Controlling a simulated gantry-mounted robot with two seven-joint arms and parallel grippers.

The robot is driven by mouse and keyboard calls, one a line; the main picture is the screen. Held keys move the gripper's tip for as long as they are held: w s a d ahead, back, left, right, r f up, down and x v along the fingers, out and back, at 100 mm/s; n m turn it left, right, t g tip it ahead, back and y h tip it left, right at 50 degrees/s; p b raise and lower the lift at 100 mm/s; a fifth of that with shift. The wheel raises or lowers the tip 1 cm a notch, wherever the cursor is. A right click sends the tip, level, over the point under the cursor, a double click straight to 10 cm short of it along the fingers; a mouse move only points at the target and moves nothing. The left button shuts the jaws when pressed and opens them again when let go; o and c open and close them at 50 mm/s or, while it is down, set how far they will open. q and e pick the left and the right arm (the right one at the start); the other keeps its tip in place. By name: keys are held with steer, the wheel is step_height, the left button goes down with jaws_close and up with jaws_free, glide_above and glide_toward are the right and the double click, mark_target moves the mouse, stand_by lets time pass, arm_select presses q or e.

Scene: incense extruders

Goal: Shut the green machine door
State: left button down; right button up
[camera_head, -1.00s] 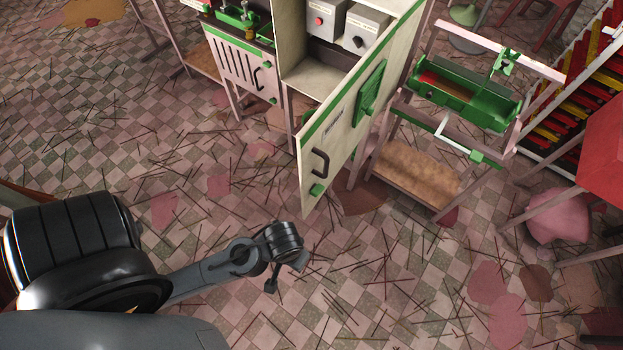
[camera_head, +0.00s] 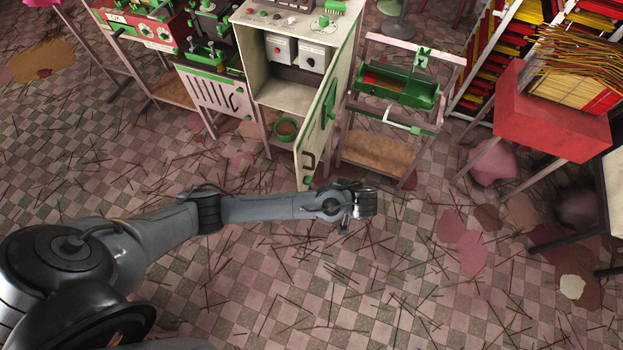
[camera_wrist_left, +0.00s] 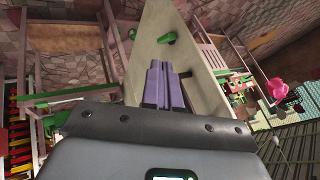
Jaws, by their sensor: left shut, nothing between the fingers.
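The machine door (camera_head: 321,128), cream with green trim and a dark handle, stands open in the head view. It swings out from the right side of the cream cabinet (camera_head: 285,95), whose interior is exposed. My left arm reaches across in front of the door's lower edge. Its wrist is just right of that edge, and the small left gripper (camera_head: 344,226) points down there, partly hard to make out. In the left wrist view the gripper's purple fingers (camera_wrist_left: 164,88) are shut and empty, in front of a cream panel with a green block (camera_wrist_left: 167,38). Contact cannot be told.
A green trough on a stand (camera_head: 395,88) is right of the door, with a brown shelf (camera_head: 375,152) below it. A red table (camera_head: 550,125) and incense racks stand at the right. The tiled floor in front is open, littered with sticks.

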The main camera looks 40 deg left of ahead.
arm_select(q)
glide_toward(303, 180)
steer(key=x, duration=0.4)
steer(key=shift+w+d+f, duration=0.15)
steer(key=shift+d+f, duration=0.1)
steer(key=shift+d, duration=0.05)
steer(key=shift+a, duration=0.45)
steer(key=shift+s+a, duration=0.1)
steer(key=shift+s, duration=0.1)
